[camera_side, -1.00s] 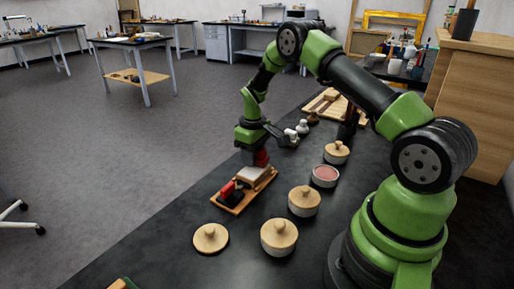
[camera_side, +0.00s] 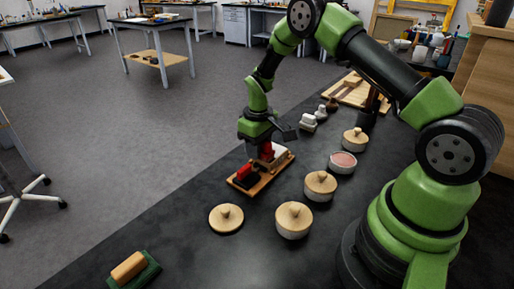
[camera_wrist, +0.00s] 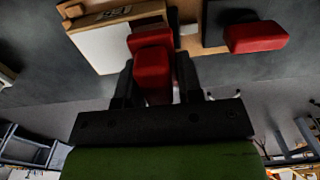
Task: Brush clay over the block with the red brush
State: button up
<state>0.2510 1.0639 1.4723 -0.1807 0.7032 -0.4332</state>
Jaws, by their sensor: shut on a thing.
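My gripper (camera_side: 266,147) is shut on the red brush (camera_side: 267,152), with its head down over the wooden tray (camera_side: 259,187). In the wrist view the red brush (camera_wrist: 152,70) stands between the two dark fingers (camera_wrist: 152,88). The pale block (camera_side: 284,159) lies on the tray, just right of the brush; it also shows in the wrist view (camera_wrist: 100,48), left of the brush. I cannot tell whether the brush touches the block. An open pot with pinkish clay (camera_side: 342,161) stands to the right of the tray.
A second red-handled tool (camera_side: 245,171) lies on the tray's left end. Lidded pots (camera_side: 294,222) (camera_side: 320,188) (camera_side: 355,141) stand to the right. A loose wooden lid (camera_side: 226,218) lies in front. A green and wooden tool (camera_side: 133,268) lies at front left. Small white items (camera_side: 308,122) stand behind.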

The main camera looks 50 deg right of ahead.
jog(key=shift+d, duration=3.95)
jog(key=shift+s+a, duration=0.45)
jog(key=shift+a, duration=4.2)
jog(key=shift+d, duration=4.2)
jog(key=shift+d+r, duration=0.2)
jog(key=shift+r, duration=0.4)
jog(key=shift+d+r, duration=0.15)
jog(key=shift+r, duration=3.3)
